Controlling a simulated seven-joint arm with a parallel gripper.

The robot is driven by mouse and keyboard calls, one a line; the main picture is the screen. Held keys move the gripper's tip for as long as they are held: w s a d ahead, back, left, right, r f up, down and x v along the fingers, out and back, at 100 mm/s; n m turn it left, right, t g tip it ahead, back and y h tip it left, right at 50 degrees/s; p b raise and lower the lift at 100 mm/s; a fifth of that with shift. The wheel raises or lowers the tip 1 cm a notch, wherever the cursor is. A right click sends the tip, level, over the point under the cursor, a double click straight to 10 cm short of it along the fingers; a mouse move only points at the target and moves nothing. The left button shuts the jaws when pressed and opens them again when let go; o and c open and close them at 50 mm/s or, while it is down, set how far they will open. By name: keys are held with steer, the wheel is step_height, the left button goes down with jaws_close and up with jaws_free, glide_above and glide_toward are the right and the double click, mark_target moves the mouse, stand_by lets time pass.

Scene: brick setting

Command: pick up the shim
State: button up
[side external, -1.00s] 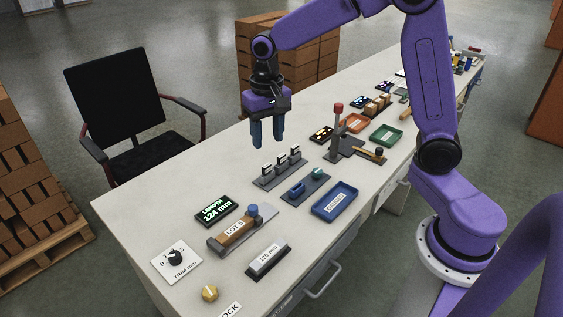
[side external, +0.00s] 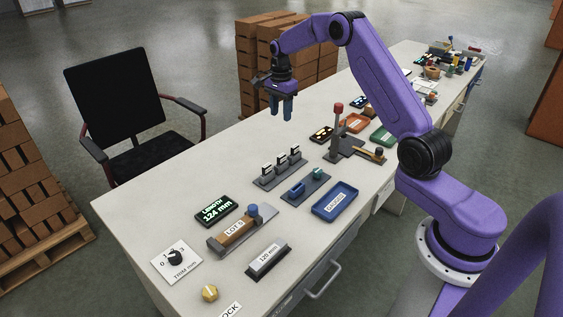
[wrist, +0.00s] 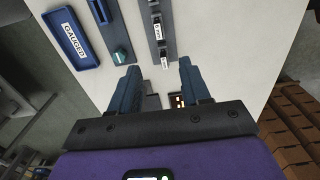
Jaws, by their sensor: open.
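My gripper (side external: 281,110) is open and empty, raised above the table's far edge. Its two blue fingers point down, and in the wrist view (wrist: 158,80) nothing is between their tips but table and objects below. No part is plainly marked as the shim. Three small upright pieces with white labels, perhaps the shims, stand in a dark rack (side external: 261,184), nearer the camera than my gripper. The rack also shows in the wrist view (wrist: 171,33), beyond my fingertips.
Next to the rack is a dark holder (side external: 318,185) with blue and teal pieces, then a blue GAUGED tray (side external: 335,202). A post with a red knob (side external: 339,107) stands right of the rack.

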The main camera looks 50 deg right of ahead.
mark_target(281, 155)
step_height(281, 155, down, 17)
steer(key=shift+s+r, duration=0.15)
steer(key=shift+r, duration=0.05)
jaws_close()
stand_by(0.5)
